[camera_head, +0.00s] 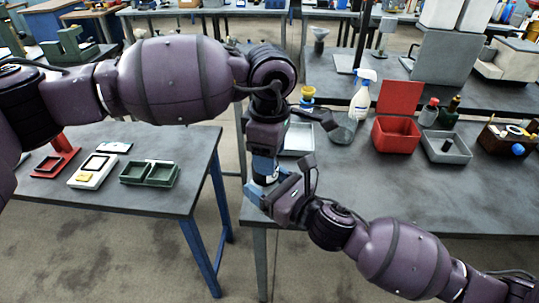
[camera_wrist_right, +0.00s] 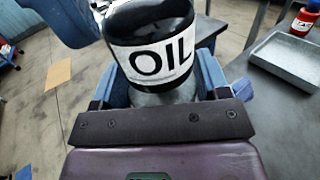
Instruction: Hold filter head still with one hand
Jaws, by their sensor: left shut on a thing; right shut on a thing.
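A black vessel with a white OIL label (camera_wrist_right: 155,52) fills the top middle of the right wrist view; its lower part is grey and looks clear. My right gripper (camera_head: 262,190) has its blue fingers either side of this lower part and is shut on it. In the head view the vessel (camera_head: 265,180) shows only as a small dark and white patch between the grippers. My left gripper (camera_head: 266,164) points down just above my right one, shut, its fingers at the vessel's upper end. What its fingertips grip is mostly hidden, and I cannot make out a separate filter head.
On the right table stand a spray bottle (camera_head: 360,100), a red bin (camera_head: 397,136), a grey bin (camera_head: 446,150) and a wooden box (camera_head: 492,140). A shallow grey tray (camera_head: 298,148) lies behind my grippers. The left table holds a green tray (camera_head: 150,174). A floor gap separates the tables.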

